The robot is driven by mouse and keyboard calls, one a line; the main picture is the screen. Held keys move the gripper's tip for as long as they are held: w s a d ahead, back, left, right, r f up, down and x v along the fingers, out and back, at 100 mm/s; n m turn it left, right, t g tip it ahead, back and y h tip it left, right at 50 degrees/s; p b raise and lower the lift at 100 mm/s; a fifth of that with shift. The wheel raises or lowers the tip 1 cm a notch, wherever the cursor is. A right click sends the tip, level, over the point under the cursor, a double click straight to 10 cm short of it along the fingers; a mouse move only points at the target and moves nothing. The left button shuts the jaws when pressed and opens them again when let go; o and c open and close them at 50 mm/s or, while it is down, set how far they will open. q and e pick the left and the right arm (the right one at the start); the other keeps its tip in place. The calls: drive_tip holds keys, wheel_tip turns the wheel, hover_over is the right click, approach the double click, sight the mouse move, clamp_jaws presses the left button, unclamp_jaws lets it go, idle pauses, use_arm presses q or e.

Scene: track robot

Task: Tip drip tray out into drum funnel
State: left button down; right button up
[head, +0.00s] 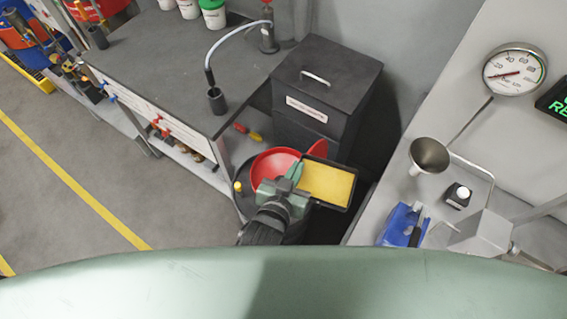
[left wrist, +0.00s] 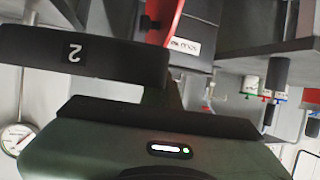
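The drip tray (head: 351,192) is a black-rimmed rectangular tray with a yellow inside; I cannot tell how much is liquid. My left gripper (head: 296,184) is shut on its left side and holds it up, with no clear tilt. The red drum funnel (head: 268,163) is a wide bowl just behind and left of the gripper. The tray lies right of the funnel's bowl and overlaps its right part in the picture. The dark drum (head: 241,200) below is mostly hidden. The left wrist view shows part of the red funnel (left wrist: 168,22) beyond my gripper. My right gripper is out of view.
A dark lidded bin (head: 325,85) stands close behind the tray. A grey workbench (head: 150,60) with a bent hose is at the left. A pale bench (head: 400,190) with a metal funnel (head: 429,156) and gauge (head: 514,71) is at the right. Open floor lies front left.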

use_arm(q)
drive_tip(key=shift+d, duration=0.35)
drive_tip(key=shift+r, duration=0.15)
drive_tip(key=shift+a+r, duration=0.1)
drive_tip(key=shift+w+a+r+n+g+p, duration=0.25)
drive_tip(key=shift+w+g+p, duration=0.2)
drive_tip(key=shift+p, duration=0.5)
drive_tip(key=shift+w+a+n+g+h+p, duration=0.25)
drive_tip(key=shift+w+a+n+h+p, duration=0.05)
drive_tip(key=shift+w+a+n+p, duration=0.05)
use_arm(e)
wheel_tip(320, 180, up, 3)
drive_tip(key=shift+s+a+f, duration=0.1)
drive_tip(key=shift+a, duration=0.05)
use_arm(q)
drive_tip(key=shift+w+a, duration=0.15)
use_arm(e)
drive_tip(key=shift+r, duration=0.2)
use_arm(q)
drive_tip(key=shift+w+a+r+n+g, duration=0.1)
drive_tip(key=shift+w+a+n+g, duration=0.1)
drive_tip(key=shift+n+g, duration=0.15)
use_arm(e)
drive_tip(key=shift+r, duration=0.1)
use_arm(q)
drive_tip(key=shift+w+h+p, duration=0.15)
drive_tip(key=shift+h+p, duration=0.15)
